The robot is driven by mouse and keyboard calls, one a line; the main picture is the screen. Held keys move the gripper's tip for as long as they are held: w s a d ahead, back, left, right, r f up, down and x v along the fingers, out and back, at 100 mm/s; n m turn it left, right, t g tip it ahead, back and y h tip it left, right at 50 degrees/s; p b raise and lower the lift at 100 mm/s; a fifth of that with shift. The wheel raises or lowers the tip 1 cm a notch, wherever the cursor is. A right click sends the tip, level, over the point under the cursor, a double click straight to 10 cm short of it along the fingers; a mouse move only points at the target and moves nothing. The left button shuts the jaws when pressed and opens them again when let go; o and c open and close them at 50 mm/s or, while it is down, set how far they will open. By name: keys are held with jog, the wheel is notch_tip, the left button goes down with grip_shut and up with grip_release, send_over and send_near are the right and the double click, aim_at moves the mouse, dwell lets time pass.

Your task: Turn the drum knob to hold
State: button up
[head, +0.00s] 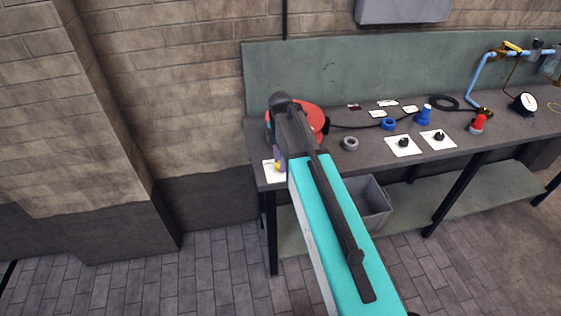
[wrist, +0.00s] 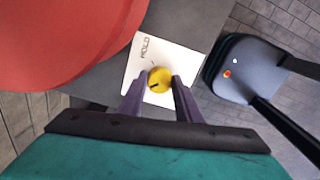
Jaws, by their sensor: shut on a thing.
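The drum knob (wrist: 160,77) is a small yellow round knob with a dark mark at its lower left in the wrist view. It sits on a white card (wrist: 136,88) printed with HOLD near its upper left. The knob also shows as a yellow spot in the head view (head: 278,167), at the bench's left end. My gripper (wrist: 159,81) is shut on the knob, one purple finger on each side. The red drum (wrist: 60,35) fills the wrist view's upper left and shows behind my arm in the head view (head: 312,117).
The dark bench (head: 345,165) runs to the right. It carries a grey ring (head: 350,144), a blue ring (head: 388,124), white cards with black knobs (head: 403,143), a blue cone-like part (head: 425,115) and a gauge (head: 525,103). A grey bin (head: 372,202) stands on the lower shelf.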

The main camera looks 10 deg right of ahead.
jog(key=shift+m, duration=0.3)
jog(key=m+b, duration=0.1)
jog(key=m, duration=0.3)
jog(key=shift+a, duration=0.1)
jog(key=m+b, duration=0.1)
jog(key=m, duration=0.7)
jog(key=shift+m+b, duration=0.3)
jog(key=shift+m, duration=2.3)
jog(key=o, duration=1.1)
jog(key=shift+c, duration=0.2)
